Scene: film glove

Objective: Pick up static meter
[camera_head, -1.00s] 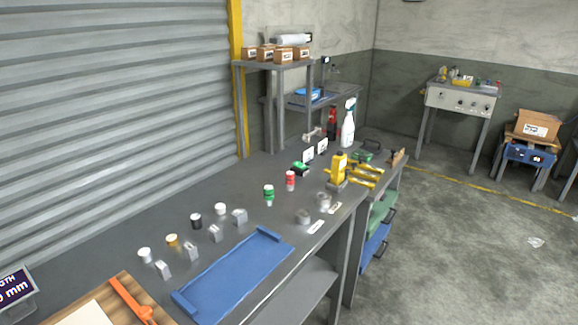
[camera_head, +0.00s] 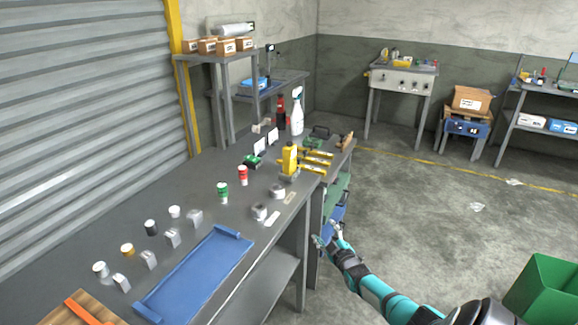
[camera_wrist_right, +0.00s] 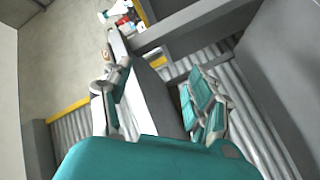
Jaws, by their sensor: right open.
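A yellow upright device (camera_head: 289,160), which may be the static meter, stands on the grey workbench (camera_head: 205,185) near its right edge. It is small here, so I cannot be sure of its identity. My right gripper (camera_head: 328,233) is beside the bench's right side, lower than the top and nearer than the yellow device. It is clear of that device. In the right wrist view, its two teal and grey fingers (camera_wrist_right: 155,68) are spread with nothing between them. My left gripper is out of view.
Yellow-handled tools (camera_head: 315,160) lie right of the yellow device. A spray bottle (camera_head: 297,112) stands behind. Green (camera_head: 222,190) and red (camera_head: 242,175) containers and a blue tray (camera_head: 197,270) are on the bench. A green bin (camera_head: 550,290) stands on the floor at right.

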